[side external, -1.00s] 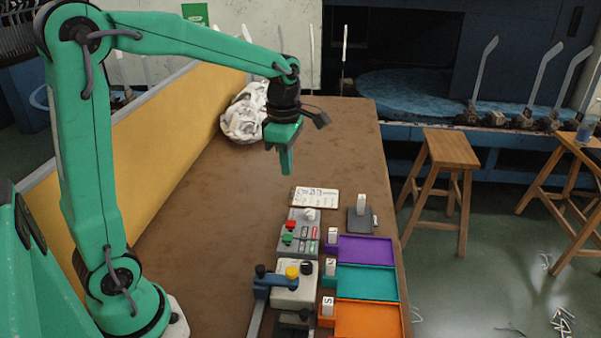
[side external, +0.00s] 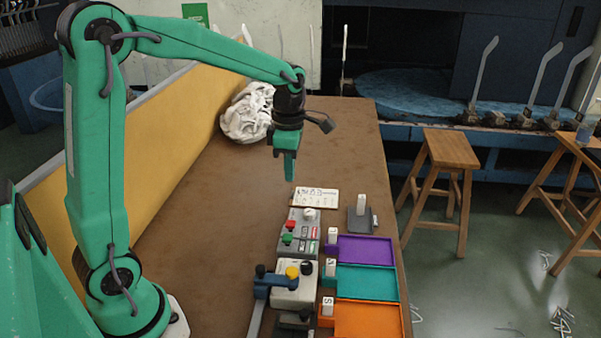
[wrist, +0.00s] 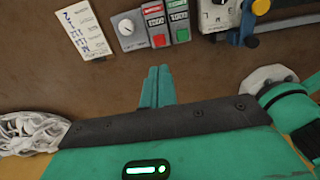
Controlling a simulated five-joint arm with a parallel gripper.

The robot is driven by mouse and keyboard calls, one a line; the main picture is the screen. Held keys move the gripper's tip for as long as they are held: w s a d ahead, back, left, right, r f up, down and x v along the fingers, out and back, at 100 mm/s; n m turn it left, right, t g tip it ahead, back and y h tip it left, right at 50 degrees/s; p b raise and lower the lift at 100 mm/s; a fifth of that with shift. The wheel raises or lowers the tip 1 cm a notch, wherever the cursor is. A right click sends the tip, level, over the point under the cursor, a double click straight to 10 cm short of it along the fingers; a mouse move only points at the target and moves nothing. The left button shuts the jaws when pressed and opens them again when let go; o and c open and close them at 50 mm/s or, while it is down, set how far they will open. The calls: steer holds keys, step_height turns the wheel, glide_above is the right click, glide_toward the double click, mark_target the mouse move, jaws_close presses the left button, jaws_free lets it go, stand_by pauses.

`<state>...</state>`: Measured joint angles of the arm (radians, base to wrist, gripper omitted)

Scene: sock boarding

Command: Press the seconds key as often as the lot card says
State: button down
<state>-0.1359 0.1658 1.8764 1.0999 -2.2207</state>
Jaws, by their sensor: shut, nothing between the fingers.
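The lot card (side external: 316,198) is a white card with writing on the table beyond the grey key box; it also shows at top left in the wrist view (wrist: 83,30). The labels are too small to read, so I cannot tell which is the seconds key. My gripper (side external: 290,179) is shut and empty, above the table short of the card and box. In the wrist view its fingertips (wrist: 159,72) point toward the red key, apart from it.
A cream device (side external: 296,290) with a blue lever stands nearer. Purple (side external: 365,249), teal (side external: 367,282) and orange (side external: 369,320) trays line the right table edge. A small dark stand (side external: 360,219) is beside the card. White cloth (side external: 247,113) lies behind. The left table is clear.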

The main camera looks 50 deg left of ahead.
mark_target(290, 224)
step_height(290, 224, down, 13)
steer(key=shift+r, duration=0.1)
stand_by(0.5)
steer(key=shift+f, duration=0.5)
steer(key=shift+s+f, duration=0.1)
steer(key=shift+f, duration=0.75)
steer(key=shift+r, duration=0.15)
step_height(290, 224, up, 15)
steer(key=shift+w, duration=0.4)
stand_by(0.4)
